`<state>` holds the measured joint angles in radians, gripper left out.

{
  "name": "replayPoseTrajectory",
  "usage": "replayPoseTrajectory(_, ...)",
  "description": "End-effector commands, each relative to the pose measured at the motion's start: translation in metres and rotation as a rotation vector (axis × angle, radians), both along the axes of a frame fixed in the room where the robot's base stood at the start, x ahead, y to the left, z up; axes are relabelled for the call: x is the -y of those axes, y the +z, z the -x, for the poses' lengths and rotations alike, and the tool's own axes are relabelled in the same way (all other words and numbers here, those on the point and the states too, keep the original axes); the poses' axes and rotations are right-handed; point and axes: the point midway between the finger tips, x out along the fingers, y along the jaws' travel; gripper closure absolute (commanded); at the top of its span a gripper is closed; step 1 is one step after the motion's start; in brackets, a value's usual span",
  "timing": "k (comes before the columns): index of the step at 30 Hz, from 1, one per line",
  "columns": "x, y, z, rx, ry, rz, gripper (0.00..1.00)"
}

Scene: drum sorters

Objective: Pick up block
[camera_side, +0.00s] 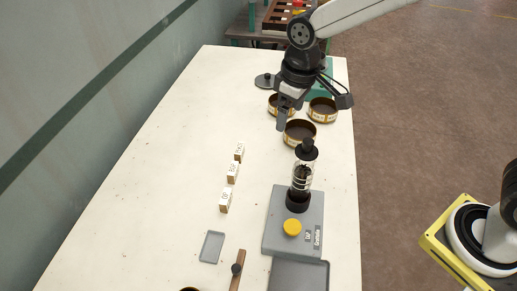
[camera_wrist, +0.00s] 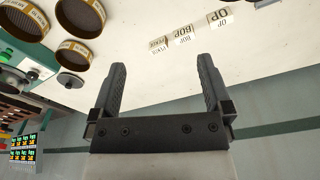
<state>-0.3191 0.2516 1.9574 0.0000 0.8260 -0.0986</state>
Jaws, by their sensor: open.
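Three small white labelled blocks stand in a row on the white table: a far one (camera_side: 239,152), a middle one (camera_side: 232,173) and a near one (camera_side: 225,200). In the wrist view I read OP on one block (camera_wrist: 217,19), BOP on another (camera_wrist: 183,37) and what looks like PEKOE on the third (camera_wrist: 158,44). My gripper (camera_side: 312,110) is open and empty, held above the table to the right of and beyond the blocks. In the wrist view, its spread fingers (camera_wrist: 161,66) point toward the block row, with a gap between.
Round brown tins (camera_side: 300,133) stand below and beside my gripper. A glass cylinder device (camera_side: 301,178) stands on a grey base with a yellow knob (camera_side: 292,227). Grey trays (camera_side: 212,247) lie at the near end. The table left of the blocks (camera_side: 150,190) is clear.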

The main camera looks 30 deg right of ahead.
Motion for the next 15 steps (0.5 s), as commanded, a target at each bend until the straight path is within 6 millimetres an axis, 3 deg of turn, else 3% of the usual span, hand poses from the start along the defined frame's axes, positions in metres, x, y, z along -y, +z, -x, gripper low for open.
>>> replayPoseTrajectory(1,-0.018,-0.002,-0.008,-0.012,0.043,0.005,0.00)
replayPoseTrajectory(6,-0.068,-0.006,-0.023,-0.044,0.159,0.021,0.00)
replayPoseTrajectory(15,-0.121,-0.013,-0.031,-0.075,0.278,0.038,0.00)
